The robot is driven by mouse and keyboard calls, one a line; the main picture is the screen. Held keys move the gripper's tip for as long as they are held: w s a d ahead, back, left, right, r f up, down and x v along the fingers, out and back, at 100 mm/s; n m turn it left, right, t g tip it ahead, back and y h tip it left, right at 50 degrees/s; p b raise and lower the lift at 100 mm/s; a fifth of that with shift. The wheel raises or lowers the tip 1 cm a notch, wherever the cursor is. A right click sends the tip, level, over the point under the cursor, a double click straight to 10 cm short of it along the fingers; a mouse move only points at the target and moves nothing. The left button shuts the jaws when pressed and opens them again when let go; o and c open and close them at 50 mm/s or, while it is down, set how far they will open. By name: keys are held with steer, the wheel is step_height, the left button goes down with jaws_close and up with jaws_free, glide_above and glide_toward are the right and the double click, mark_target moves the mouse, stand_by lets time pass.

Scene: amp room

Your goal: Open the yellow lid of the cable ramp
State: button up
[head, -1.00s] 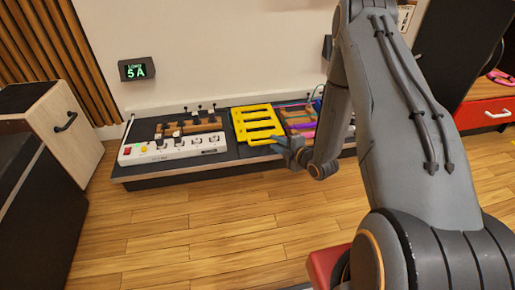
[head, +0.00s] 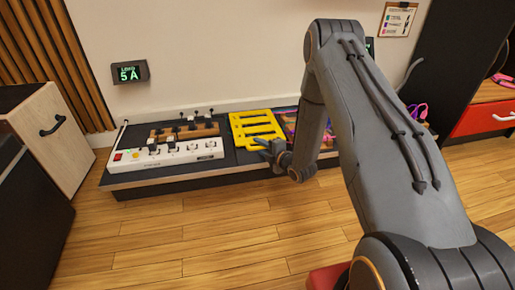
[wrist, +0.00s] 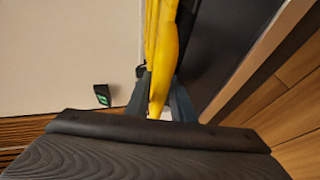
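The yellow lid (head: 257,129) is a slotted plate on the cable ramp. It lies about flat in the head view, in the middle of the low dark platform by the wall. My gripper (head: 262,148) is at the lid's front right edge. Its fingers look spread in the head view. In the wrist view a yellow part of the lid (wrist: 163,60) runs down between the two fingers (wrist: 160,103). I cannot tell whether both fingers touch it. Coloured cables (head: 291,122) show right of the lid, partly hidden by my arm.
A white power strip (head: 180,154) with switches and a brown block (head: 185,130) are on the platform (head: 218,172) left of the lid. A wall display (head: 129,73) reads 5 A. A wooden cabinet (head: 55,150) stands left.

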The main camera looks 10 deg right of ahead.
steer(key=shift+w+a+f, duration=0.1)
steer(key=shift+w+a, duration=0.1)
steer(key=shift+w, duration=0.3)
jaws_close()
